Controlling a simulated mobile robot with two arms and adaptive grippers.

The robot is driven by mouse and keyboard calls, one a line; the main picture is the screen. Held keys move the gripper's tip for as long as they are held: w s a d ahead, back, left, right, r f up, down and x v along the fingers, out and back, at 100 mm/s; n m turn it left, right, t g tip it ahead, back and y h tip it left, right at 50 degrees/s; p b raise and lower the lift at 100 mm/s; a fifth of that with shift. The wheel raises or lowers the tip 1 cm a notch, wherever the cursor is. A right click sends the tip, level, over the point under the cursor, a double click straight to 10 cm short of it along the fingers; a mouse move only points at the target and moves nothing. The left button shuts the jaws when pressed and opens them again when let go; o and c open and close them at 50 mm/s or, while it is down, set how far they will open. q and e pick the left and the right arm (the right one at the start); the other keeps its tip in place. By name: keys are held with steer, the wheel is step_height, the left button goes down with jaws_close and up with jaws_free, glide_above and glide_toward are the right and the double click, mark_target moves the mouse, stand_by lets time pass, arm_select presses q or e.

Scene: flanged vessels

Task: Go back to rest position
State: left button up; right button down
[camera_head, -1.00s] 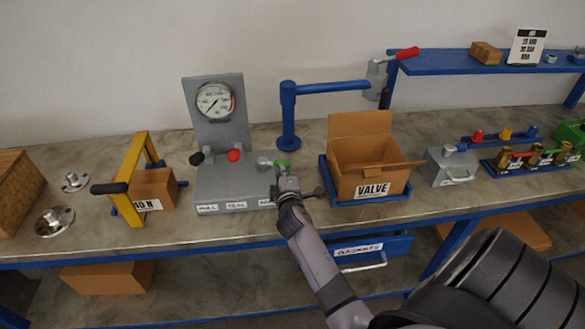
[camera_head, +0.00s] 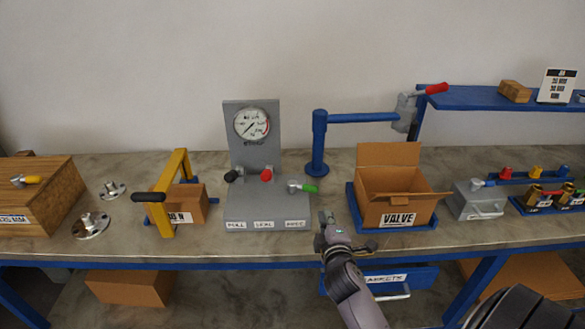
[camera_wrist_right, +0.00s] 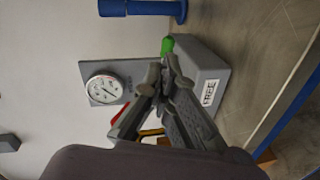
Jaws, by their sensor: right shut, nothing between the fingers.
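My right gripper (camera_head: 328,222) is shut and empty. In the head view it is over the bench's front edge, between the gauge stand (camera_head: 268,212) and the open VALVE box (camera_head: 397,212). It is apart from the green-handled valve lever (camera_head: 305,187) on the stand. In the right wrist view the closed fingers (camera_wrist_right: 168,72) show in front of the stand, whose green handle (camera_wrist_right: 167,46) and FREE label (camera_wrist_right: 209,93) are visible. My left gripper is not in view.
A yellow frame with a black handle (camera_head: 150,197) and a small carton (camera_head: 190,204) stand left of the stand. Metal flanges (camera_head: 90,224) lie further left. A blue post with an arm (camera_head: 318,150) rises behind. A blue drawer (camera_head: 410,278) hangs below the bench.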

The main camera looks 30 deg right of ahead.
steer(key=s+a+f+m+g+y, duration=0.4)
steer(key=s+a+f+g, duration=0.1)
steer(key=s+a, duration=0.6)
steer(key=s+a+f+m+g+y, duration=0.45)
steer(key=s+a, duration=0.55)
steer(key=s, duration=0.3)
step_height(320, 180, down, 29)
steer(key=s+g+b, duration=0.2)
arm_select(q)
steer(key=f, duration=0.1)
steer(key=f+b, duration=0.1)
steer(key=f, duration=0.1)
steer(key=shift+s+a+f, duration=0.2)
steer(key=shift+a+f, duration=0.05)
arm_select(e)
steer(key=s+d+f+n+g, duration=0.1)
steer(key=s+d+f, duration=0.2)
steer(key=s+f, duration=1.2)
steer(key=shift+s+d+f, duration=0.15)
steer(key=shift+s+f, duration=0.25)
steer(key=shift+s, duration=0.15)
